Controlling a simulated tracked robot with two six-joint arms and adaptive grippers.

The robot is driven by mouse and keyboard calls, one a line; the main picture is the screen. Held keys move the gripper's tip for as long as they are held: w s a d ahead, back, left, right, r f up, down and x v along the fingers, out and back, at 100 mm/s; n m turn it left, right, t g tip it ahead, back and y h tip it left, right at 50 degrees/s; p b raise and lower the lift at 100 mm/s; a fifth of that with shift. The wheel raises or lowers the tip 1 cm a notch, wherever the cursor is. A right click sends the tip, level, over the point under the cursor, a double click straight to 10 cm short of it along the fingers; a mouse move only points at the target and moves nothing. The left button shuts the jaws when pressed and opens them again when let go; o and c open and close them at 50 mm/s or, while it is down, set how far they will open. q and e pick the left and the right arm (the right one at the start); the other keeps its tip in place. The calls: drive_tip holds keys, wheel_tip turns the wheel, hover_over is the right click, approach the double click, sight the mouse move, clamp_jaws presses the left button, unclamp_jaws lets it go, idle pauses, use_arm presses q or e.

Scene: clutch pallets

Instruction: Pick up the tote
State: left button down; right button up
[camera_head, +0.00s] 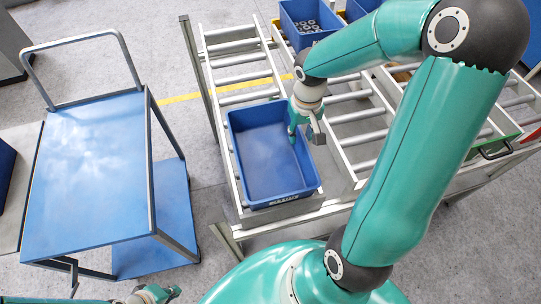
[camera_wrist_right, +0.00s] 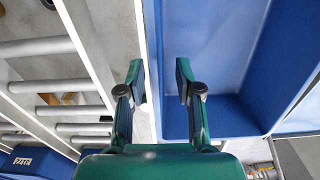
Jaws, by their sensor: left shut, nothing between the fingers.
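The blue tote (camera_head: 262,203) is empty and sits on the near end of the roller conveyor in the head view. In the right wrist view the tote (camera_wrist_right: 225,50) fills the upper right. My right gripper (camera_head: 304,133) is at the tote's right long wall. Its fingers (camera_wrist_right: 160,82) are open, with the tote's rim running between them, one finger outside and one on the inner side. I cannot tell whether either touches the wall. My left gripper (camera_head: 160,293) is low at the bottom left of the head view, shut and empty, away from the tote.
A blue-topped cart (camera_head: 95,170) with a tall handle stands left of the conveyor, its top empty. Another blue bin (camera_head: 305,40) with metal parts sits at the far end. Rollers (camera_head: 362,115) of a neighbouring lane lie right of the tote. My right arm hides part of the conveyor.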

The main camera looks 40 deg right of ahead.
sight(299, 153)
wheel_tip(299, 153, down, 5)
drive_tip(key=shift+s+r+p, duration=0.1)
drive_tip(key=shift+s+p, duration=0.05)
drive_tip(key=shift+p, duration=0.15)
clamp_jaws()
drive_tip(key=shift+r, duration=0.1)
